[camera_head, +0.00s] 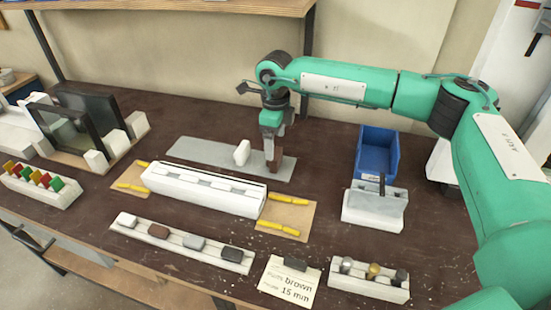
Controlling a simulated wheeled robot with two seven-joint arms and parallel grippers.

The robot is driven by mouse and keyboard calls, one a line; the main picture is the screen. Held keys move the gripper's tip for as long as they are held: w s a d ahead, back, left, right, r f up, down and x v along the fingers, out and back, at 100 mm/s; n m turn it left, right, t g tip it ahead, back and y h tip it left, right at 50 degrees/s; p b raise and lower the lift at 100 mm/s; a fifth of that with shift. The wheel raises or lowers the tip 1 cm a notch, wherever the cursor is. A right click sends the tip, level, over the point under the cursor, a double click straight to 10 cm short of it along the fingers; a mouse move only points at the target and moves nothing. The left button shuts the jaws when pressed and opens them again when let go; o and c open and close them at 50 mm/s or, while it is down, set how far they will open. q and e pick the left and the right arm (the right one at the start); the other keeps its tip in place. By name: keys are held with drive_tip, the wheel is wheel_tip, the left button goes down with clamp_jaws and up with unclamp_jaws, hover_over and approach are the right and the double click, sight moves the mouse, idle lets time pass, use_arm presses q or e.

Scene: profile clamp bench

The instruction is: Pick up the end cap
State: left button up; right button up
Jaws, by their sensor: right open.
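No part is marked as the end cap. Small cap-like blocks sit in a row on a long white rack (233,265) at the front left: a white one (126,219), a brown one (158,231), a grey one (193,242) and a dark one (229,253). A small white upright piece (242,152) stands on the grey plate (203,150) at the back. My right gripper (273,165) is open and points down over this plate, just right of the white piece and well behind the rack. The gap between its fingers hardly shows. My left gripper is out of view.
A white profile block (204,195) lies mid-bench between tan pads with yellow strips (282,226). A card (290,280) reads "brown" and "15 mm". A blue bin (377,152), a grey-white fixture (375,208) and a holder with knobs (367,283) stand to the right.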

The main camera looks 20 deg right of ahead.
drive_tip(key=shift+w+a+f+p, duration=0.1)
drive_tip(key=shift+f+p, duration=0.2)
drive_tip(key=shift+f, duration=1.05)
drive_tip(key=shift+a+f+p, duration=0.1)
drive_tip(key=shift+f+p, duration=0.15)
drive_tip(key=shift+f, duration=1.05)
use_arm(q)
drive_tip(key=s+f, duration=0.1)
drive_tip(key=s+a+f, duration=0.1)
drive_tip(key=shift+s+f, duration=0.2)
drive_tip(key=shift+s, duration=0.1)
use_arm(e)
drive_tip(key=c, duration=1)
